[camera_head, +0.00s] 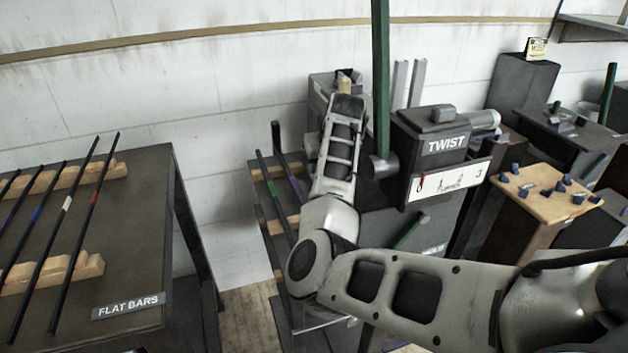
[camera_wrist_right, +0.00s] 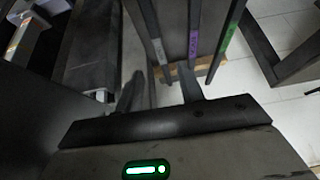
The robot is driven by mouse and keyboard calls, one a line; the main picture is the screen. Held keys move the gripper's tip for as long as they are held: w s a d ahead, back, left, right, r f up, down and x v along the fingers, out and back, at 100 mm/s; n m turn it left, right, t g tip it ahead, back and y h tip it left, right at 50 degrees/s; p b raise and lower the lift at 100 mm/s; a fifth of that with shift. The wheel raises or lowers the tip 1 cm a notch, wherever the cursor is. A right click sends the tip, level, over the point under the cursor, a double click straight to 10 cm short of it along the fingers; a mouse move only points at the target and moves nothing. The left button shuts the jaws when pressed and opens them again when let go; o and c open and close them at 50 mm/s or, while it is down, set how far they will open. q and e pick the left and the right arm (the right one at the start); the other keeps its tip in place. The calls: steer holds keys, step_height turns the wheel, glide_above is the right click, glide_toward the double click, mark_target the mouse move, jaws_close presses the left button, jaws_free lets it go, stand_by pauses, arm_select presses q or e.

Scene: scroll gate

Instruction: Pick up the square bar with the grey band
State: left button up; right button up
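In the right wrist view a dark bar with a grey band (camera_wrist_right: 157,47) lies to the left of a bar with a purple band (camera_wrist_right: 193,43) and a bar with a green band (camera_wrist_right: 228,36). My right gripper (camera_wrist_right: 160,88) is open. The grey-banded bar's lower end appears in line with the gap between its fingers, but depth is unclear and I see no grip on it. In the head view my right forearm covers part of the bar rack (camera_head: 267,172); the grey band there is hidden. My left gripper is not in view.
A table labelled FLAT BARS (camera_head: 150,185) at left holds several banded bars on wooden rests, one with a whitish band (camera_head: 67,203). The TWIST machine (camera_head: 430,150) stands right of my forearm, with a tall green bar (camera_head: 381,80). A wooden-topped stand (camera_head: 535,205) is further right.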

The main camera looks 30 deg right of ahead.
steer(key=x, duration=0.7)
steer(key=shift+w+d+f+b, duration=0.1)
steer(key=shift+w+f+b, duration=0.1)
steer(key=shift+b, duration=0.15)
jaws_close()
steer(key=shift+r, duration=0.1)
